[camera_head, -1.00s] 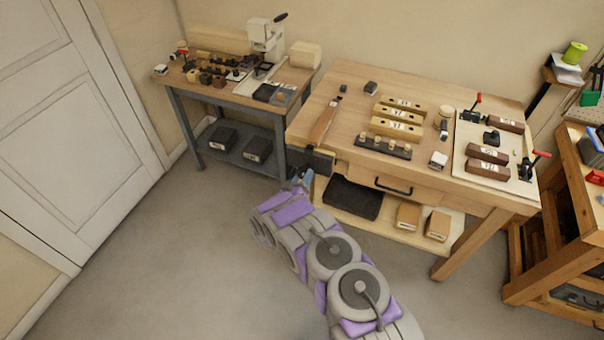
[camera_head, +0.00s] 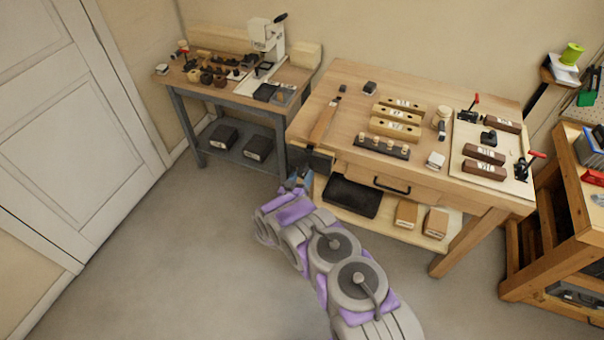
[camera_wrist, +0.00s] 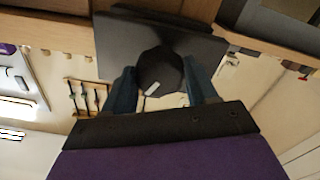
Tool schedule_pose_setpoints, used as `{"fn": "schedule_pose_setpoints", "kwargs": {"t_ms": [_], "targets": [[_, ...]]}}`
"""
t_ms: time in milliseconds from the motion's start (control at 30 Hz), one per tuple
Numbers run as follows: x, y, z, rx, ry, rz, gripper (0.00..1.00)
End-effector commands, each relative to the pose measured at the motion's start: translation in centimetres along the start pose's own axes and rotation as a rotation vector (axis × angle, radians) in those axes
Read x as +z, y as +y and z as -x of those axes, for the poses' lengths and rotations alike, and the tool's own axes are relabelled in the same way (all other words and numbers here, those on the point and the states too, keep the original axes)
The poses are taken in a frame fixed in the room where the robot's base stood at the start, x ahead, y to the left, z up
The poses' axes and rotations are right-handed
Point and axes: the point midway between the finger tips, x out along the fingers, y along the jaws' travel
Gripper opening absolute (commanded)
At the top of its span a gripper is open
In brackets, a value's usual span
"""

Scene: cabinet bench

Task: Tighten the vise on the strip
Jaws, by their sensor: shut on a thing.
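The wooden strip (camera_head: 323,122) lies at the left end of the large workbench, its lower end at the dark vise (camera_head: 319,160) on the front left corner. Whether the vise jaws press on the strip is too small to tell. My gripper (camera_head: 297,181) is at the front of the vise, below the bench top. In the wrist view my gripper (camera_wrist: 162,86) has its two blue fingers on either side of a dark round knob (camera_wrist: 158,68) with a pale mark, and is shut on it. The dark vise face (camera_wrist: 115,45) fills the view behind the knob.
The workbench (camera_head: 345,95) carries yellow blocks (camera_head: 397,115), a dark peg holder (camera_head: 381,147) and a pale board (camera_head: 466,140) with clamps. A drawer handle (camera_head: 391,187) projects from its front. A smaller bench (camera_head: 176,112) stands left. The floor in front is clear.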

Motion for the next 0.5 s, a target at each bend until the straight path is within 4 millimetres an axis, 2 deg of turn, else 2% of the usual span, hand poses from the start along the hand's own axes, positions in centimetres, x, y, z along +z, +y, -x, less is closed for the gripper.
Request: {"fn": "schedule_pose_setpoints", "kwargs": {"t_ms": [500], "targets": [[0.29,-0.23,0.25,-0.009,-0.008,-0.179,0.31]]}}
